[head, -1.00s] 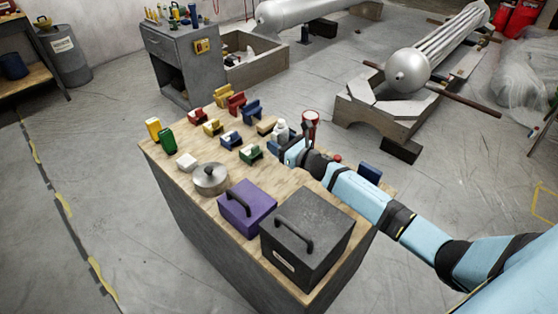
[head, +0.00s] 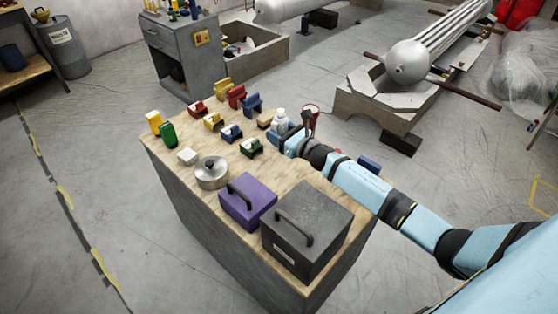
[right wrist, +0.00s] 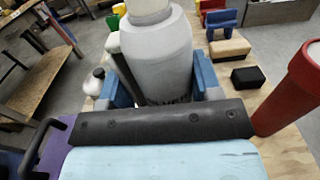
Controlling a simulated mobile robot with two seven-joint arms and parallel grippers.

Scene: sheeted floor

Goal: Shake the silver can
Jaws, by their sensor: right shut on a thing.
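The silver can (right wrist: 157,50), a pale grey bottle-like can with a narrower white top, stands between the blue fingers of my right gripper (right wrist: 158,85) in the right wrist view. The gripper is shut on it, with a finger on each side. In the head view the can (head: 280,119) shows small and upright at the far right of the table, at the end of my right arm; my right gripper (head: 291,136) partly hides its lower part. I cannot tell whether its base touches the table. My left gripper is in neither view.
A red container (head: 311,112) stands close right of the can. Bare wood shows around the pot.

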